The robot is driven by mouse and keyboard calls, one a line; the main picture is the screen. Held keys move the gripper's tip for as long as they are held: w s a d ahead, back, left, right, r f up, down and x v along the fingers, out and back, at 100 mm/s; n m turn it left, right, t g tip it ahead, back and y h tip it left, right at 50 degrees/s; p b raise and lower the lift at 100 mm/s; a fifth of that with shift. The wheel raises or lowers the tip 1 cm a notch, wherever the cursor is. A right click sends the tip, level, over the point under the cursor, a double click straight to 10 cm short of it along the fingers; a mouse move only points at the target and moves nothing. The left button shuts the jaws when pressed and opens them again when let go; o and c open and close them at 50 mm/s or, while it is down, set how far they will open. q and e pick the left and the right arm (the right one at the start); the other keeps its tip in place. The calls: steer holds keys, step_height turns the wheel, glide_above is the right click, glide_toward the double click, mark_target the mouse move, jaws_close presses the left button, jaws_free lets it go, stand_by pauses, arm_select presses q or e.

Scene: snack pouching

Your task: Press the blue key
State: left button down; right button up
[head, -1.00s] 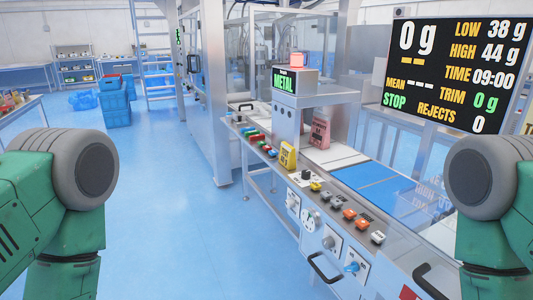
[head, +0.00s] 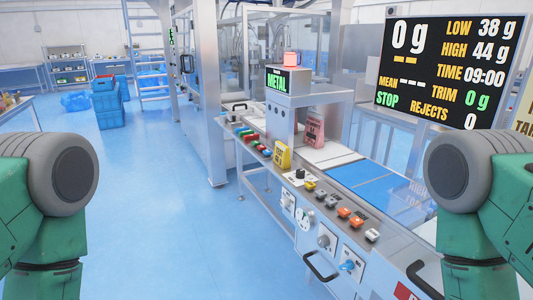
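A row of small coloured keys, red, green and blue among them (head: 254,141), sits on the far left part of the steel console (head: 285,185). They are small here, and I cannot clearly separate the blue key from its neighbours. A blue rotary knob (head: 347,265) is on the console's front face. Green and grey links of both my arms show at the left and right edges. Neither of my grippers is in view, and both arms are well apart from the keys.
Grey and orange buttons (head: 344,212) and a yellow sign (head: 283,157) are on the console. A black handle (head: 320,267) sticks out at the front. A display (head: 447,75) reads 0 g and STOP. The blue floor (head: 165,200) left of the console is clear. Blue crates (head: 108,105) stand farther back.

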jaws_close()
